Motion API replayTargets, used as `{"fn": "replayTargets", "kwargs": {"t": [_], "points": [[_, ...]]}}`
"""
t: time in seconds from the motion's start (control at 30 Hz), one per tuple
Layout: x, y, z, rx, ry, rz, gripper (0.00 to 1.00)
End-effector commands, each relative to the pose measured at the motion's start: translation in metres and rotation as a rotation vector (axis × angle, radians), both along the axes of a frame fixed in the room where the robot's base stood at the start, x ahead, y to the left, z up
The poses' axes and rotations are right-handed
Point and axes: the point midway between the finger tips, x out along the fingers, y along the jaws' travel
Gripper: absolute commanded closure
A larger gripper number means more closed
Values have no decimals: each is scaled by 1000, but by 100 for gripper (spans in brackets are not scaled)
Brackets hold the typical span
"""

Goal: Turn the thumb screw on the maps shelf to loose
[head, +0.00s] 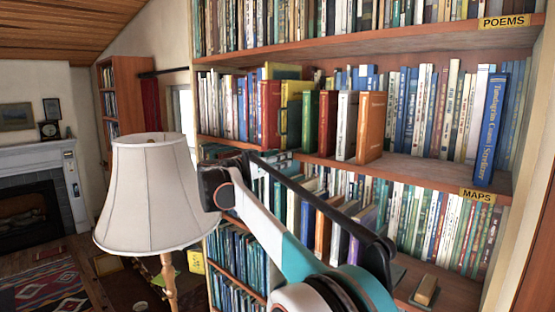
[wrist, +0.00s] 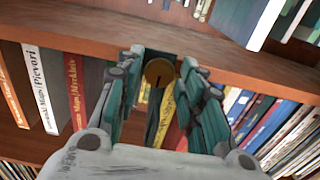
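The thumb screw (wrist: 159,73) is a round brass-coloured knob with a dark mark on its lower half. It sits on a dark plate at the shelf's front edge in the wrist view. My gripper (wrist: 161,60) is open, with one teal-and-grey finger on each side of the screw. The fingers are close to the knob; I cannot tell whether either touches it. The maps shelf (head: 405,170) carries a yellow MAPS label (head: 477,195) at its right end in the head view. I cannot make out the screw in the head view.
Books (wrist: 75,90) stand below the shelf edge on both sides of my gripper. Upright books (head: 372,125) stand on the shelf near its front in the head view. A floor lamp with a white shade (head: 152,190) stands left of the bookcase, close to my arm.

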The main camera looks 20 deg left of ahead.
Motion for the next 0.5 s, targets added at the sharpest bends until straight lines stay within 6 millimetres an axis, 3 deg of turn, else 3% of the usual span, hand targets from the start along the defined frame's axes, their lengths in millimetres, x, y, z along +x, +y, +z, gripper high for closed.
{"fn": "replayTargets", "kwargs": {"t": [0.1, 0.23, 0.5], "points": [[0, 0, 0, 0, 0, 0, 67], [0, 0, 0, 0, 0, 0, 96], [0, 0, 0, -11, 5, 0, 97]]}}
